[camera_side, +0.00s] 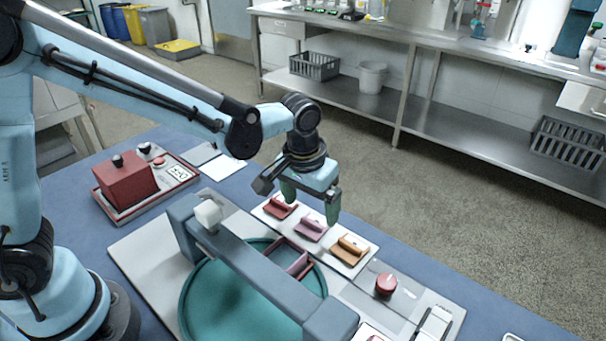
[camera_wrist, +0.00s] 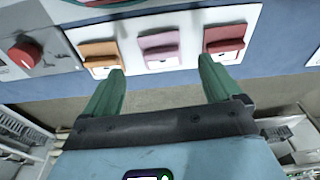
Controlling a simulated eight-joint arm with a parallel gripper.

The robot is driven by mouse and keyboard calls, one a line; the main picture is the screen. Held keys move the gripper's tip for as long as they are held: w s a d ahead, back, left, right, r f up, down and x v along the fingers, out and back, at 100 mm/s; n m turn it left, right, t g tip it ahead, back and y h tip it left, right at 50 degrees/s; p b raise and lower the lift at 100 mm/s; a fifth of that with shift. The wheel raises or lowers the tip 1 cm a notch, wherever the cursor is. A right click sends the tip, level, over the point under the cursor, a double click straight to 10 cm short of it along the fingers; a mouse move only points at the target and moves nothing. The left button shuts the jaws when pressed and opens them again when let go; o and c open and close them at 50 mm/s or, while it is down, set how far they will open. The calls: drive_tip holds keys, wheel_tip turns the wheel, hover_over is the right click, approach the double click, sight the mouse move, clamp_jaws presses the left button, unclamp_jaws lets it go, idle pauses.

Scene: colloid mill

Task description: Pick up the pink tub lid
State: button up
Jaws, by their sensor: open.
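The pink tub lid (camera_side: 310,230) is the middle one of three handled pieces on a white plate (camera_side: 349,267). It also shows in the wrist view (camera_wrist: 160,56), with a raised bar handle across it. My gripper (camera_side: 310,205) is open and empty, its green fingers pointing down above the row. In the wrist view the gripper (camera_wrist: 162,66) has its fingertips to either side of the pink lid's column, apart from the lid. I see no contact.
A red lid (camera_side: 279,208) and an orange lid (camera_side: 349,249) flank the pink one closely. A grey-blue bridge (camera_side: 262,268) spans a teal round basin (camera_side: 215,300) nearby. A red knob (camera_side: 386,285) stands to the right, and a red box (camera_side: 125,183) at the left.

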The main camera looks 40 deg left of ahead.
sight(313, 221)
drive_tip(key=shift+w+a+f, duration=0.1)
drive_tip(key=shift+w+f, duration=0.1)
drive_tip(key=shift+f, duration=0.6)
drive_tip(key=shift+w+d+f, duration=0.1)
drive_tip(key=shift+w+f, duration=0.05)
drive_tip(key=shift+f, duration=0.7)
drive_tip(key=shift+w+a+f, duration=0.1)
drive_tip(key=shift+w+f, duration=0.1)
drive_tip(key=shift+f, duration=0.6)
drive_tip(key=shift+c, duration=0.4)
drive_tip(key=c, duration=1)
drive_tip(key=shift+r, duration=0.15)
drive_tip(key=shift+c, duration=0.2)
